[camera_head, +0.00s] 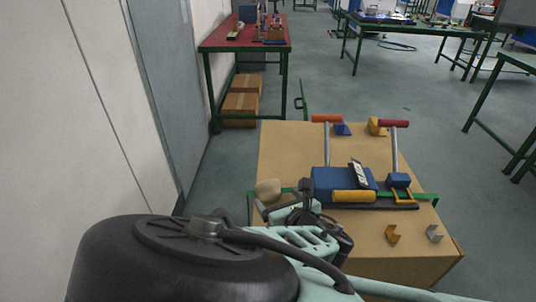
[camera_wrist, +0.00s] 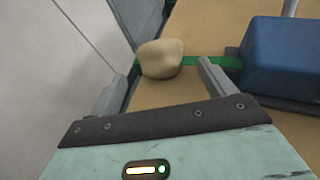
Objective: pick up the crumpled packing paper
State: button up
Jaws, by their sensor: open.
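The crumpled packing paper is a small rounded tan lump (camera_head: 268,190) near the left edge of the tan box top. It also shows in the wrist view (camera_wrist: 160,58), where it lies just beyond and between my fingertips, touching or over a green strap. My gripper (camera_wrist: 162,84) is open with nothing between its fingers. In the head view my gripper (camera_head: 283,212) is just in front of the paper, and my arm partly hides the box's near left part.
A blue block (camera_wrist: 283,62) stands close right of my right finger. A wall and grey door (camera_head: 170,100) stand left. A red-topped table (camera_head: 240,45) stands behind.

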aim_at(271, 190)
jog(key=b+x, duration=0.3)
jog(key=x, duration=0.6)
jog(key=c, duration=1.1)
